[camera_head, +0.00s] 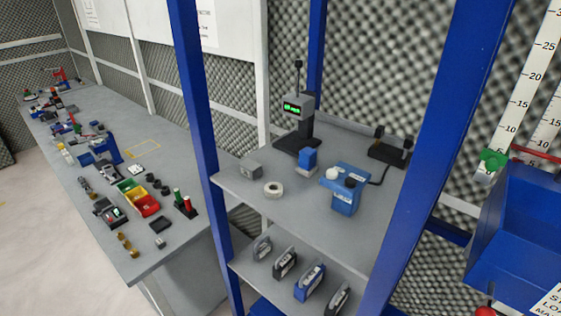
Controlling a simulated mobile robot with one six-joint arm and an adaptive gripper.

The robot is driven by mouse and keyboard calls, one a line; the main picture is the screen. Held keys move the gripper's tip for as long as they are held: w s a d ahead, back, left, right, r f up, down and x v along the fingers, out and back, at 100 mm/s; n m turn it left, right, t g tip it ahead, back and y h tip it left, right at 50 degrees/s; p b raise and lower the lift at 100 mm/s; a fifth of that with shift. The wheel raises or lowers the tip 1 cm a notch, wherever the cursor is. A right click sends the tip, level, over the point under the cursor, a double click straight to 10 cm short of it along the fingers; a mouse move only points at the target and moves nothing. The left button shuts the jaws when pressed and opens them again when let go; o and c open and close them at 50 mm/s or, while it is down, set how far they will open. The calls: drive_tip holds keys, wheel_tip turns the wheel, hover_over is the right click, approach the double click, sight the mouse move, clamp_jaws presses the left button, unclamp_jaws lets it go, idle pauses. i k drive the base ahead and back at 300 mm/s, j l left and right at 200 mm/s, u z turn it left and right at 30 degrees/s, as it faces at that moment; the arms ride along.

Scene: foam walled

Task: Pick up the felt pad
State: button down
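I cannot tell for certain which thing is the felt pad. A small dark flat square (160,225) lies near the front right part of the long grey bench (140,262) and may be it. My gripper is not in view, and nothing of my arm shows near the bench.
A blue-post rack (196,110) stands right of the bench, its shelf (300,215) holding a gauge stand (298,106) and a blue box (345,199). Red, green and yellow bins (148,205) and many small tools crowd the bench. Its front right corner is bare.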

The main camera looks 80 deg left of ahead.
sight(307, 167)
drive_tip(key=u, duration=2.7)
